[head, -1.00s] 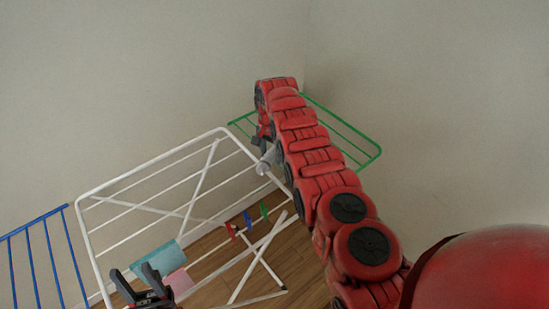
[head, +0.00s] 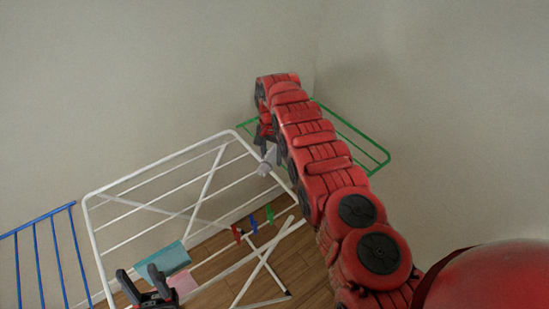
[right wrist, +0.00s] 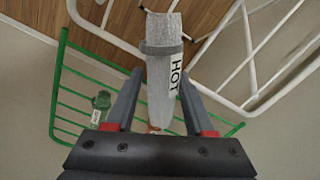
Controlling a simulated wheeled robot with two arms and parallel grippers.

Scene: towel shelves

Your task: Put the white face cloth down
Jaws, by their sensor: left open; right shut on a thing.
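The white face cloth (right wrist: 160,85) shows in the right wrist view as a narrow, pale grey-white strip with the word HOT on it. My right gripper (right wrist: 161,72) is shut on it. In the head view the cloth (head: 267,162) is a small pale shape below my right gripper (head: 264,138), between the white rack's far corner and the green rack. I cannot tell whether it touches a bar. My left gripper (head: 140,278) is open and empty at the lower left, in front of the teal cloth (head: 163,261) and the pink cloth (head: 185,284).
The white rack (head: 160,157) fills the middle, with a blue wing (head: 35,222) at left and a green wing (head: 372,150) at right. Red (head: 237,234), blue (head: 252,223) and green clips sit on a bar. A green bottle-like item (right wrist: 102,101) shows near the green bars.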

